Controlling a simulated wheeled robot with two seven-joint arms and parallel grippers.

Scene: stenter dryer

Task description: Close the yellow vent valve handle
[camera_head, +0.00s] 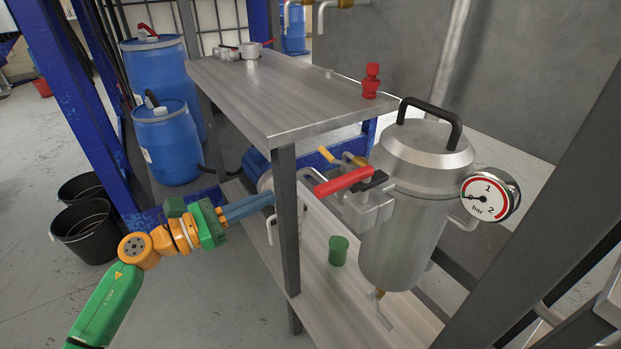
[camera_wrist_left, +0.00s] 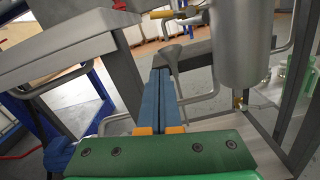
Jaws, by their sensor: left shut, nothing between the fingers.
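The yellow handle (camera_head: 327,154) sits on the pipework to the left of the steel vessel (camera_head: 400,225), just behind a red lever (camera_head: 345,181). A small yellow lever also shows at the top of the left wrist view (camera_wrist_left: 161,14), left of the vessel (camera_wrist_left: 240,45). My left gripper (camera_head: 273,199) is shut and empty, its blue fingers pointing right beside the table's front leg, below and left of the yellow handle and apart from it. In the left wrist view its fingers (camera_wrist_left: 160,72) lie together, below the yellow lever. My right gripper is not in view.
The steel table (camera_head: 290,95) has a dark leg (camera_head: 286,220) close to my left fingertips. A green cup (camera_head: 338,251) stands on the lower shelf. A pressure gauge (camera_head: 489,196) is on the vessel's right. Blue drums (camera_head: 167,142) and black buckets (camera_head: 85,232) stand at left.

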